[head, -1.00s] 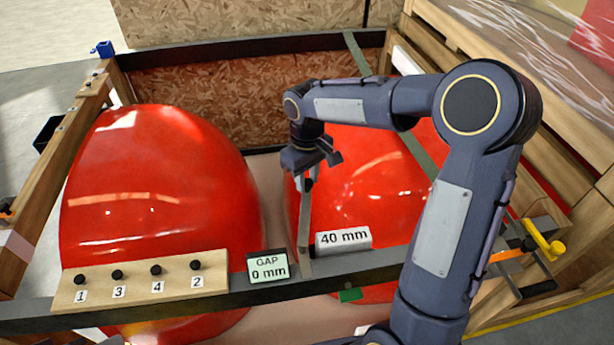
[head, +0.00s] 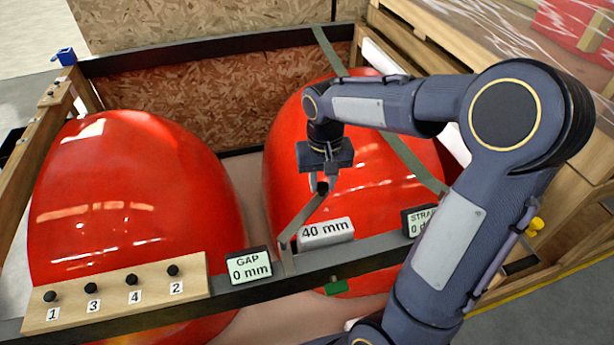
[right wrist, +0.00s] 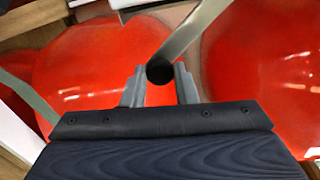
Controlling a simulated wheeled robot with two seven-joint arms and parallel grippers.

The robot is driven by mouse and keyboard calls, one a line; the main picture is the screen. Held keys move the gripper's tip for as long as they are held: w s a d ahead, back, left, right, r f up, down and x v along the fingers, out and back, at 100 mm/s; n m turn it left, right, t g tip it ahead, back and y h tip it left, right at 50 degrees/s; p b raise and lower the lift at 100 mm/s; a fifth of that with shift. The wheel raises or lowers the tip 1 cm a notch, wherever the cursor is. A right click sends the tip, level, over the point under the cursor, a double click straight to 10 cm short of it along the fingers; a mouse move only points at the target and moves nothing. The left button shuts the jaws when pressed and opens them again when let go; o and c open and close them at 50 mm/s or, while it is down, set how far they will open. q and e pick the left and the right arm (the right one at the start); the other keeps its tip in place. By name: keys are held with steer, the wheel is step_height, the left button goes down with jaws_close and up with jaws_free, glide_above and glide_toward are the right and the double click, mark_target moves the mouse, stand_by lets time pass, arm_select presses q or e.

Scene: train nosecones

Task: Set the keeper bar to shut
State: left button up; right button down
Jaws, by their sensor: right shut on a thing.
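The keeper bar (head: 303,219) is a flat grey lever with a dark round knob at its top. It rises from the dark front rail and leans to the right, in front of the right red nosecone (head: 285,150). My right gripper (head: 320,186) points down and is shut on the bar's knob. The right wrist view shows the dark knob between the two grey fingertips (right wrist: 160,76), with the bar (right wrist: 190,34) running away to the upper right. My left gripper is not in view.
A grey 40 mm block (head: 326,234) sits on the front rail beside the bar's foot. A GAP display (head: 248,266) reads 0 mm. A numbered knob board (head: 115,292) is at left. A second display (head: 416,220) is partly hidden by my arm. A green strap (head: 390,145) crosses the right nosecone.

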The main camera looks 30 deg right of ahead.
steer(key=shift+s+d+m+b, duration=0.15)
steer(key=shift+s+d+m, duration=0.05)
steer(key=shift+s+m, duration=2)
steer(key=shift+s+d+m+b, duration=0.2)
steer(key=shift+s+m, duration=1.5)
steer(key=shift+s, duration=0.85)
steer(key=c, duration=1.1)
jaws_free()
steer(key=shift+s, duration=0.1)
step_height(320, 180, up, 8)
steer(key=shift+f+p, duration=0.1)
steer(key=shift+p, duration=0.25)
